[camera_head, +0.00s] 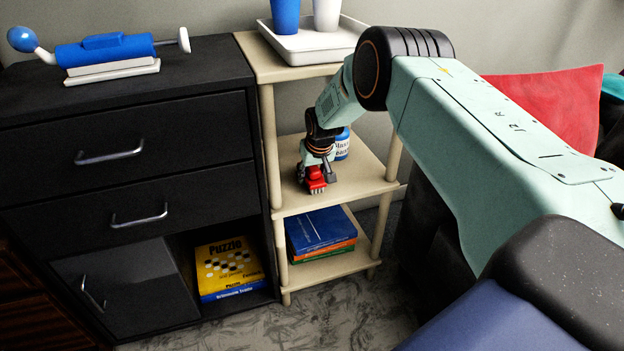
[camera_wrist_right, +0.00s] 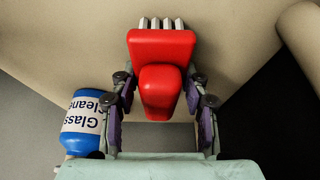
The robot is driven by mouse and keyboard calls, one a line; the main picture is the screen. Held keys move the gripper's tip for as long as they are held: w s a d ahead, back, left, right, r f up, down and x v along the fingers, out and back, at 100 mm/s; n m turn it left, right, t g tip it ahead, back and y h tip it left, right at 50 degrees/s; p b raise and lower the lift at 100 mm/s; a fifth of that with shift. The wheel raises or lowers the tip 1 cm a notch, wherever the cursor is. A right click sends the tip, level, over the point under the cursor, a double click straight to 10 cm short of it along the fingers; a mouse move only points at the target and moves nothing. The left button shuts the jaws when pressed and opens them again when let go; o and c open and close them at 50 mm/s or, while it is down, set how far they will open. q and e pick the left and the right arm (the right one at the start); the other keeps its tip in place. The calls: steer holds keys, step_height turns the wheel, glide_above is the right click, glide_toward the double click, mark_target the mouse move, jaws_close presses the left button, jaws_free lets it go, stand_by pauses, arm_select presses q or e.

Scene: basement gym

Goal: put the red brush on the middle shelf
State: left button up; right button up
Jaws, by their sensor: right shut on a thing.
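The red brush (camera_head: 316,182) is at the middle shelf (camera_head: 290,209) of the cream shelf unit in the head view. In the right wrist view the red brush (camera_wrist_right: 160,75) shows its red handle and pale bristles, which point to the top of the picture. My right gripper (camera_head: 319,168) is shut on the brush, with a finger on each side of it in the wrist view (camera_wrist_right: 160,105). The brush is over the front part of the shelf; I cannot tell whether it touches the board. My left gripper is not in view.
A blue and white glass cleaner bottle (camera_wrist_right: 82,122) stands beside the gripper, also on the middle shelf (camera_head: 342,144). A white tray with cups (camera_head: 318,45) is on top. Books (camera_head: 321,231) lie on the bottom shelf. A black cabinet (camera_head: 120,120) stands left.

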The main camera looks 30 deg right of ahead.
steer(key=shift+r, duration=0.2)
steer(key=shift+f, duration=0.2)
steer(key=o, duration=1)
